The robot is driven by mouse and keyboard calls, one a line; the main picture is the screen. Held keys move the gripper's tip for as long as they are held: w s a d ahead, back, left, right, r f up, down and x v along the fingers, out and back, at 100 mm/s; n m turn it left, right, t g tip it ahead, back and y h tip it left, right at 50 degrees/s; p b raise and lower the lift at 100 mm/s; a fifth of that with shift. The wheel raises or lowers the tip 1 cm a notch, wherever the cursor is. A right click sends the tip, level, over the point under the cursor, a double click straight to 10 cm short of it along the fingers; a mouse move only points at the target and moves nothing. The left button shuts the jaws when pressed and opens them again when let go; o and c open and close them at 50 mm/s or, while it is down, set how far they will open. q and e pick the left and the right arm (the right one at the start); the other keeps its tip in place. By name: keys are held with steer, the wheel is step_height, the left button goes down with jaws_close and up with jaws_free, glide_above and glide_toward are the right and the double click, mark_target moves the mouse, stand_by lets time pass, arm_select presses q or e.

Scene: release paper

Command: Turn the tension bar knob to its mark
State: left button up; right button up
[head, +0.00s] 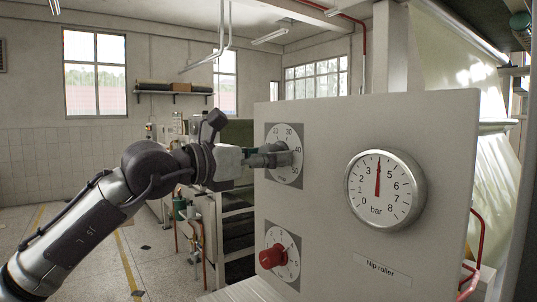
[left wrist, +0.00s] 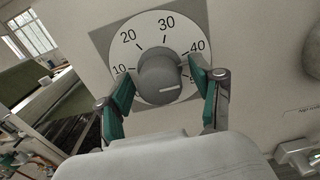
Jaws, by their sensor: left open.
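A round grey knob (left wrist: 160,72) sits on a white dial (left wrist: 150,28) with numbers from 10 to 50. A short white line on the knob face points right, roughly toward the 50 side. No separate target mark can be made out. In the head view the upper dial (head: 273,134) is partly covered by my left gripper (head: 284,155), which hides most of the knob. In the left wrist view the left gripper (left wrist: 162,74) is open, its green-padded fingers on either side of the knob. Whether the pads touch it cannot be told. My right gripper is not in view.
A red knob (head: 271,257) on a lower dial (head: 291,265) stands below on the same panel (head: 327,220). A pressure gauge (head: 386,190) reads about 4 bar above a "Nip roller" label (head: 382,270). A red rail (head: 474,255) is at the panel's right.

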arm_select(q)
steer(key=c, duration=1.2)
steer(key=shift+o, duration=0.2)
steer(key=shift+f+n+b, duration=0.15)
steer(key=shift+n+b, duration=0.35)
steer(key=shift+b, duration=0.4)
steer(key=n+b, duration=0.4)
steer(key=shift+f+b, duration=0.1)
steer(key=shift+b, duration=0.3)
steer(key=n+b, duration=0.3)
steer(key=n, duration=0.1)
steer(key=shift+s, duration=0.1)
steer(key=shift+r+n+b, duration=0.15)
steer(key=shift+n+b, duration=0.55)
steer(key=shift+n, duration=0.3)
steer(key=shift+r+n+b, duration=0.1)
steer(key=shift+n+b, duration=0.55)
steer(key=shift+n, duration=0.35)
steer(key=o, duration=1.2)
steer(key=shift+c, duration=0.2)
